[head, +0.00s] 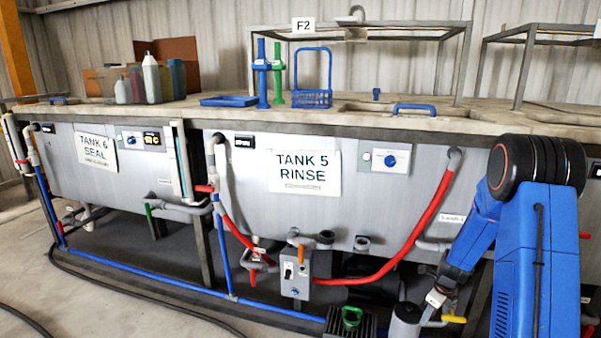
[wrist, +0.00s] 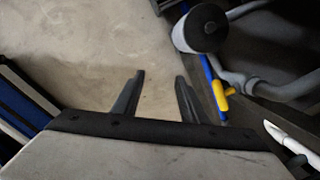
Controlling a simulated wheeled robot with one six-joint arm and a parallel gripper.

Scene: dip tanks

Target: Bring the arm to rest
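My blue arm (head: 535,250) with its black joint stands at the right of the head view, bent, with its lower part reaching down in front of Tank 5. My gripper (wrist: 158,76) shows in the wrist view with its two dark fingers apart and nothing between them. It points down over bare concrete floor (wrist: 100,45). I cannot make out the fingers in the head view.
Tank 5 (head: 240,200) and Tank 6 (head: 90,175) stand along the wall, with red hoses and pipes in front. A yellow valve handle (wrist: 219,95) and a dark round-ended part (wrist: 205,28) are close right of my gripper. A black cable (head: 130,291) crosses the floor.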

